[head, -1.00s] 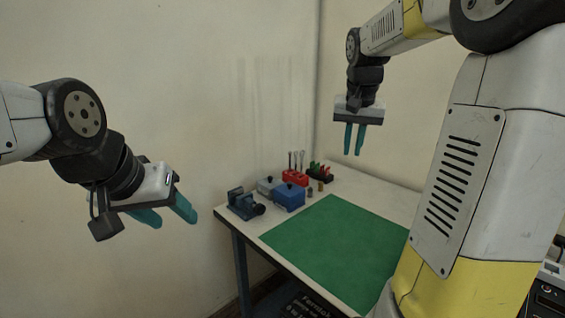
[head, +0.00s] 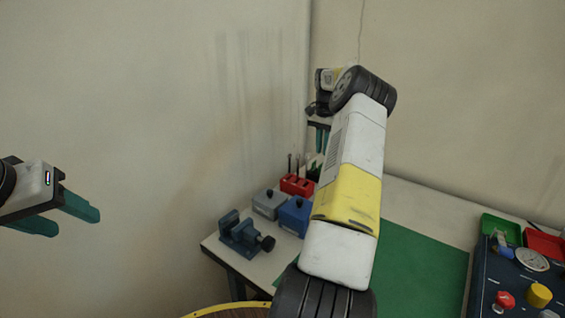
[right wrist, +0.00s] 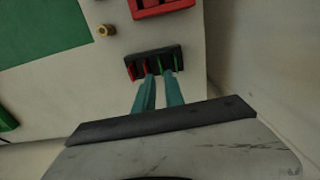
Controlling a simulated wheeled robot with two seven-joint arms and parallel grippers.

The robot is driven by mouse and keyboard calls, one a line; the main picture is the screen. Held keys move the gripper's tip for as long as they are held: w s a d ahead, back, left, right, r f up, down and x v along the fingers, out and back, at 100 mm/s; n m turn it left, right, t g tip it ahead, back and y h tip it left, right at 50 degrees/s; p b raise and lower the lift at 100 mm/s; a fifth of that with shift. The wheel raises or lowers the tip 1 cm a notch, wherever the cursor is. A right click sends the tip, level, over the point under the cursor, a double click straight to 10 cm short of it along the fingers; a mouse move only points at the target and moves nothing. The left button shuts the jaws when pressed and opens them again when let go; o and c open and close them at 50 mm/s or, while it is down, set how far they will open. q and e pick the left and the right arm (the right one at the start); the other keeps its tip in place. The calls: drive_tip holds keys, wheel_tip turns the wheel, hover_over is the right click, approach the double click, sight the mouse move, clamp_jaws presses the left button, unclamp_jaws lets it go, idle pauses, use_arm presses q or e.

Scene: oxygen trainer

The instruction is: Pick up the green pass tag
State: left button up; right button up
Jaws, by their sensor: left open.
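A black rack (right wrist: 153,62) holds small upright red and green tags in the right wrist view. A green tag (right wrist: 178,63) stands at its right end; another green tag stands near the middle, partly hidden by my fingers. My right gripper (right wrist: 159,76) is open, its two teal fingertips at the rack's near side with a gap between them. I cannot tell whether they touch a tag. In the head view my right gripper (head: 319,138) is partly hidden behind my arm, and the rack is mostly hidden. My left gripper (head: 75,215) is open and empty at the left, away from the table.
A blue vise (head: 242,236), a grey box (head: 269,204), a blue box (head: 294,215) and a red tool holder (head: 297,185) stand along the table's left side. A green mat (head: 425,270) covers the middle. A control panel (head: 520,284) with knobs is at the right.

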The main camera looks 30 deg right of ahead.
drive_tip(key=shift+w+d+f, duration=0.15)
drive_tip(key=shift+w+f, duration=0.1)
drive_tip(key=shift+f, duration=0.4)
wheel_tip(320, 180, down, 7)
drive_tip(key=shift+s+f, duration=0.1)
drive_tip(key=shift+c, duration=0.4)
clamp_jaws()
